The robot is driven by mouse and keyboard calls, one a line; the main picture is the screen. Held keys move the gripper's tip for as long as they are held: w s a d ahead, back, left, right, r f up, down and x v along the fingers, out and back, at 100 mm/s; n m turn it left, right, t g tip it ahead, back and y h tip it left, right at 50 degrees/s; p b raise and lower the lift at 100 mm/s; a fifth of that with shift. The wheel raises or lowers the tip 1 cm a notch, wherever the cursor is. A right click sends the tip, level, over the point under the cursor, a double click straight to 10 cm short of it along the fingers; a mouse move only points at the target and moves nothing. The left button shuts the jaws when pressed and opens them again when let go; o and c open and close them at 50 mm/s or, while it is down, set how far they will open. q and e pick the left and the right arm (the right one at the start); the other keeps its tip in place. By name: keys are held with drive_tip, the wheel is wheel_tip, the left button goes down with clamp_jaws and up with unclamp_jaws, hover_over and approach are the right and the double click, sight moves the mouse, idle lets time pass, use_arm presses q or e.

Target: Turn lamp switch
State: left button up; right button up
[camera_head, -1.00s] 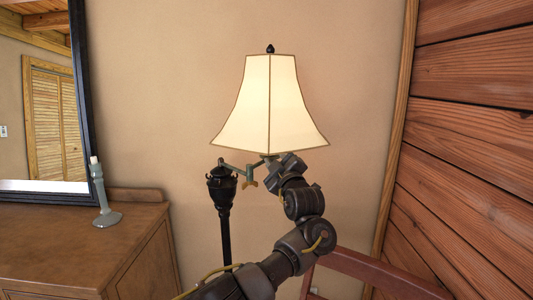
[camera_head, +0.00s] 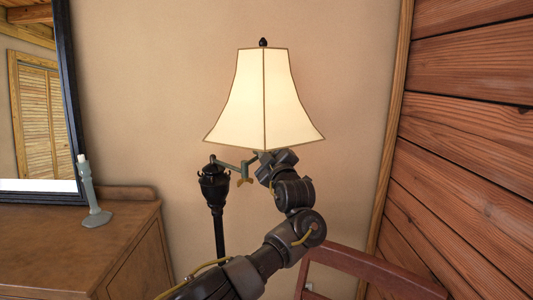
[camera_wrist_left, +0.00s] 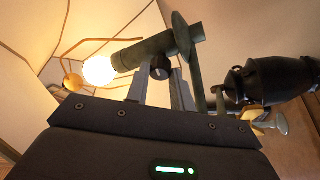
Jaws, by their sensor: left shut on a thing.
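The floor lamp has a cream paneled shade (camera_head: 264,100), a dark post (camera_head: 219,230) and a jointed swing arm (camera_head: 228,165). In the left wrist view, a lit bulb (camera_wrist_left: 99,70) sits at the end of a grey-green socket (camera_wrist_left: 145,53) under the shade. A small black switch knob (camera_wrist_left: 160,67) hangs beneath the socket. My left gripper (camera_wrist_left: 161,80) is shut on this knob from below, one finger on each side. In the head view my left arm rises to just below the shade, and the fingertips are hidden there. My right gripper is out of view.
A wooden dresser (camera_head: 60,250) with a grey candlestick (camera_head: 93,205) and a dark-framed mirror (camera_head: 66,100) stands at left. A reddish wooden chair back (camera_head: 365,265) is right of my arm. A plank wall (camera_head: 470,130) closes off the right side.

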use_arm(q)
drive_tip(key=m+t+h, duration=0.1)
drive_tip(key=m, duration=0.2)
drive_tip(key=m+h, duration=0.1)
drive_tip(key=m, duration=0.2)
drive_tip(key=m+t+h, duration=0.1)
drive_tip(key=m, duration=0.2)
drive_tip(key=shift+a+f+t+h+b, duration=0.25)
drive_tip(key=shift+a+t+h+b, duration=0.05)
drive_tip(key=shift+b, duration=0.1)
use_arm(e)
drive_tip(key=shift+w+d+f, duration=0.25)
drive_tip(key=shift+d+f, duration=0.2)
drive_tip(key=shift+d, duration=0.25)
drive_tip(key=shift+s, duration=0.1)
use_arm(q)
drive_tip(key=o, duration=0.6)
drive_tip(key=shift+o, duration=0.5)
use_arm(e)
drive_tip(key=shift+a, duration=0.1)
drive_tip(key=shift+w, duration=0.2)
